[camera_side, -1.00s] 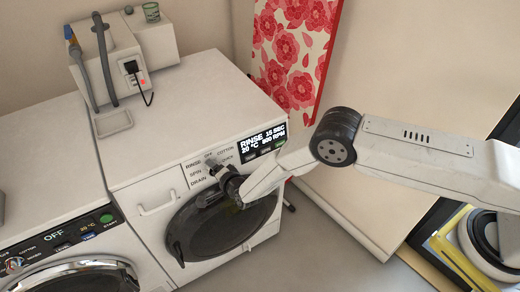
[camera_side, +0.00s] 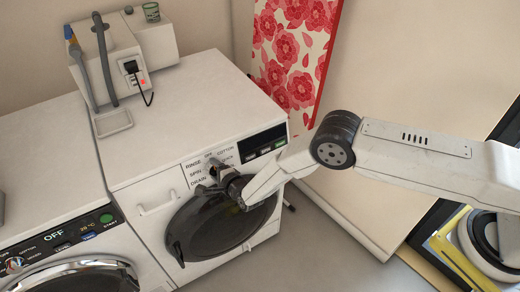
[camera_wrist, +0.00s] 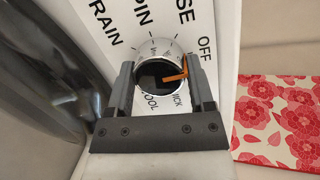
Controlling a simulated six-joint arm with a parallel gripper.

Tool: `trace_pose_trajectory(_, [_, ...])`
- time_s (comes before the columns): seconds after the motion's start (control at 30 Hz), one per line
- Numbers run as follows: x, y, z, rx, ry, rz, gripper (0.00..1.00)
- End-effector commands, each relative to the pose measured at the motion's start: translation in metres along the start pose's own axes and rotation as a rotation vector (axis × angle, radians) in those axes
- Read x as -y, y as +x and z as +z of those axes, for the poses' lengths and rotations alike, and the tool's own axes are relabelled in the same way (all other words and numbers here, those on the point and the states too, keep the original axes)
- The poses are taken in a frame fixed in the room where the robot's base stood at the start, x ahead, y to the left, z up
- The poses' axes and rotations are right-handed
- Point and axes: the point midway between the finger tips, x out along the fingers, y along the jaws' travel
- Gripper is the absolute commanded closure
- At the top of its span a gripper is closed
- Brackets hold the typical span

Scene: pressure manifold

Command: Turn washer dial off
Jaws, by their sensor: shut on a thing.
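The right washer (camera_side: 179,140) has a front panel lettered RINSE, SPIN, DRAIN, OFF and COTTON. Its dial (camera_wrist: 158,72) is round, with a silver rim, a dark centre and an orange pointer. In the wrist view the pointer (camera_wrist: 176,76) points right, toward the side where OFF is printed. My gripper (camera_wrist: 160,70) is shut on the dial, one finger on each side. In the side view my gripper (camera_side: 217,172) is at the panel and mostly hides the dial. The washer's display (camera_side: 262,142) is dark.
A second washer (camera_side: 70,240) at left has its display reading OFF. A red-flowered board (camera_side: 295,50) stands to the right, also in the wrist view (camera_wrist: 280,120).

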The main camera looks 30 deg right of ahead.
Motion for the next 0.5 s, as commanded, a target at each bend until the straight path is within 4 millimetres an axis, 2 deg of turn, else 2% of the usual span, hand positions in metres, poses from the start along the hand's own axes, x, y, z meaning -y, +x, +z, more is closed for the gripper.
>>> trace_pose_trajectory(0.17, [-0.0005,0.0,-0.0005,-0.001,0.0,0.002,0.9])
trace_pose_trajectory(0.2, [-0.0004,0.0,-0.0004,-0.001,0.0,0.002,0.22])
trace_pose_trajectory(0.27, [-0.0004,0.0,-0.0004,-0.001,-0.001,0.001,0.03])
trace_pose_trajectory(0.3, [-0.0004,0.0,-0.0004,-0.001,-0.001,0.001,0.0])
trace_pose_trajectory(0.5, [-0.0002,-0.0001,-0.0002,-0.001,-0.001,0.001,0.0])
